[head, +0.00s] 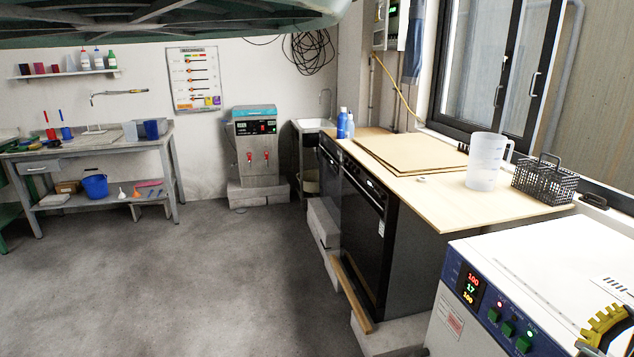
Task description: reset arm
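The drying oven (545,275) stands at the lower right in the head view, cut off by the frame edge. It has a white top and a blue front panel with a lit digital display (468,288) and several buttons.
A wooden counter (420,194) holds a clear jug (487,162), a black wire basket (545,180), boards and blue bottles (342,123). A workbench (90,148) stands at the left, and a water boiler (256,145) at the back. The grey floor (190,275) between is clear.

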